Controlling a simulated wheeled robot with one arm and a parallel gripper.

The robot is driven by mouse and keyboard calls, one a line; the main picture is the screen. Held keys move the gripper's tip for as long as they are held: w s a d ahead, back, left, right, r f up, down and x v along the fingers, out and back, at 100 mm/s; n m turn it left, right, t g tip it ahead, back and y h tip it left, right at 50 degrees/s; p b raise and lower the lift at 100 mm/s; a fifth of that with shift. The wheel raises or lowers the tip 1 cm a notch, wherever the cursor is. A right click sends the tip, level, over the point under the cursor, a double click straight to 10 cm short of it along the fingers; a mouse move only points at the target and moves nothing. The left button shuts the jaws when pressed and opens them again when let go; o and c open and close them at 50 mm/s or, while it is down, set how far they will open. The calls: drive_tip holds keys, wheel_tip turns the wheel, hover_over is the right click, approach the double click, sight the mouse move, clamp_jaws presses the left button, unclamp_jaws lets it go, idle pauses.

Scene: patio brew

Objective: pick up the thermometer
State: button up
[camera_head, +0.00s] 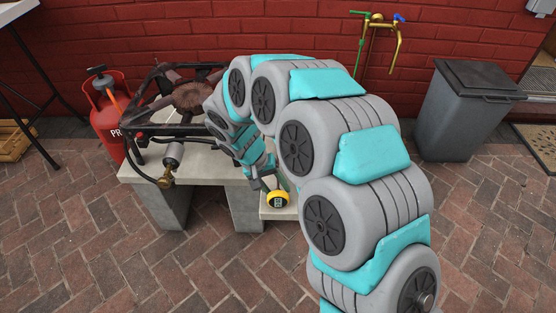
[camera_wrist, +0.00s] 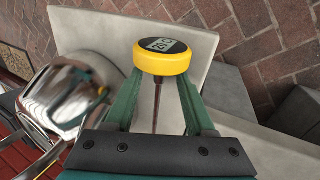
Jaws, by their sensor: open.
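The thermometer (camera_head: 277,199) has a round yellow head with a dark face and a small display. It is at the front edge of a pale slab, near the end of my arm. In the wrist view the thermometer (camera_wrist: 162,62) has its head just beyond my fingertips, and its thin stem runs back between the fingers. My gripper (camera_wrist: 160,92) is open, with one green finger on each side of the stem. I cannot tell whether either finger touches the head. In the head view my gripper (camera_head: 268,180) is partly hidden by my arm.
A shiny metal pot (camera_wrist: 75,100) stands close on the left in the wrist view. The pale slab (camera_wrist: 95,30) lies under the thermometer. A burner stand (camera_head: 165,105) and a red gas bottle (camera_head: 108,110) are at left. A grey bin (camera_head: 465,110) stands at right. Brick paving is clear in front.

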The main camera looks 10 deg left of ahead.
clamp_jaws()
idle(0.3)
idle(0.3)
